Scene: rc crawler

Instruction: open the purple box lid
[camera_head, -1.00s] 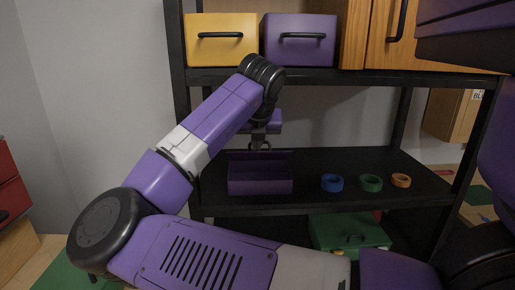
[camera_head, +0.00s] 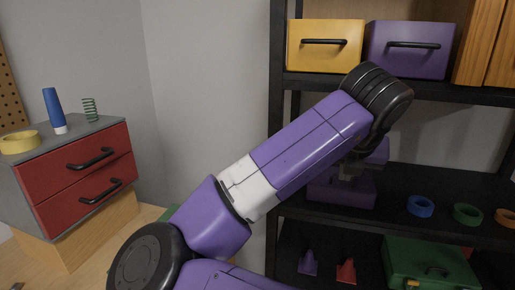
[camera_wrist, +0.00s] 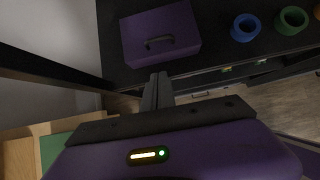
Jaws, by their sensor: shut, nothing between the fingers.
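A dark purple box (camera_wrist: 160,22) with a black handle (camera_wrist: 159,43) shows in the wrist view on a dark shelf. It looks closed from this angle. In the head view the purple box (camera_head: 340,194) is on the middle shelf, partly behind my arm. My gripper (camera_wrist: 163,77) is shut and empty; in the wrist view its fingertips are just below the box's near edge, apart from the handle. In the head view my gripper (camera_head: 350,171) is small and partly hidden by my arm, in front of the box.
Blue tape (camera_head: 420,206), green tape (camera_head: 467,214) and orange tape (camera_head: 505,217) rings lie right of the box. A yellow box (camera_head: 325,45) and another purple box (camera_head: 410,50) stand on the upper shelf. A red-drawer cabinet (camera_head: 83,162) is at left. The shelf post (camera_head: 277,130) is close to my arm.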

